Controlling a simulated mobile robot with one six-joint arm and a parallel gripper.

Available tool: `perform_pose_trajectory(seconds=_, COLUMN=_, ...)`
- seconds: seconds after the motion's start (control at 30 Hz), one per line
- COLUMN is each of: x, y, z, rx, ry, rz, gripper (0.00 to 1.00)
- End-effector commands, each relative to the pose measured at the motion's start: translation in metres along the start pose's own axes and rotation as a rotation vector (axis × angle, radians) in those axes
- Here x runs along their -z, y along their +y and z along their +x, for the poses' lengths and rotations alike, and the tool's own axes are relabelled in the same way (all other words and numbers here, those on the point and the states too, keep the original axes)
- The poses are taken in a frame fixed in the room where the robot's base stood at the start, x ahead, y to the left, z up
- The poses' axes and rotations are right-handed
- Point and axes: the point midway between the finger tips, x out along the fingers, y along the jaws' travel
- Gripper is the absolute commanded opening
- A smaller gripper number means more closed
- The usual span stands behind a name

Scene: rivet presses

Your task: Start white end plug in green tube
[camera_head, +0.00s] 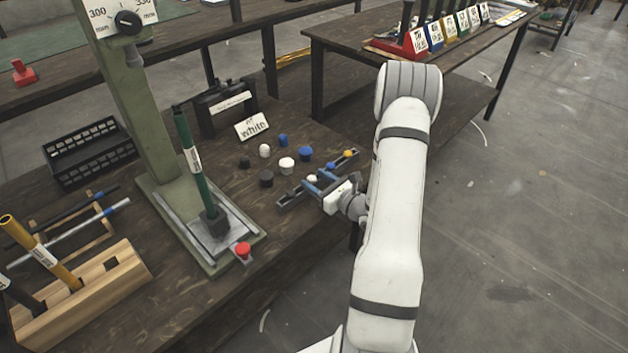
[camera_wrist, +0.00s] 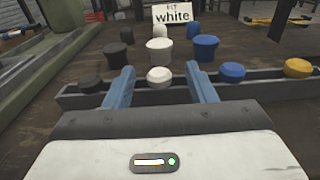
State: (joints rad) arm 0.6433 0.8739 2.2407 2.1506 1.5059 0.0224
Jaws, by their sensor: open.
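The green tube (camera_head: 193,165) stands slightly tilted in a black holder on the press base, its upper end open to view and a white label on its side. A white plug (camera_wrist: 160,76) sits in a long rail (camera_wrist: 265,86), and it shows partly in the head view (camera_head: 312,178). My gripper (camera_wrist: 160,70) is open, with one blue finger on each side of this plug and gaps between. Other white plugs, a larger one (camera_wrist: 160,50) and a smaller one (camera_wrist: 160,31), stand behind it before the "white" card (camera_wrist: 173,14).
The rail also holds a black plug (camera_wrist: 90,82), a blue plug (camera_wrist: 231,72) and a yellow plug (camera_wrist: 298,68). The green press column (camera_head: 135,95) and a red button (camera_head: 243,249) stand left of my arm. A wooden rack (camera_head: 95,290) and black crate (camera_head: 90,150) lie farther left.

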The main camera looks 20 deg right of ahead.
Motion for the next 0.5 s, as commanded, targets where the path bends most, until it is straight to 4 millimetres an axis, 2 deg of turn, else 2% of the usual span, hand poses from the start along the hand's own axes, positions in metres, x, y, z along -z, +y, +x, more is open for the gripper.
perform_pose_trajectory(seconds=0.07, x=-0.0002, y=0.0001, z=-0.0002, rx=0.000, ry=0.000, rz=0.000, gripper=0.49)
perform_pose_trajectory(seconds=0.5, x=-0.0001, y=0.0002, z=-0.0005, rx=-0.001, ry=0.000, rz=0.000, gripper=0.13)
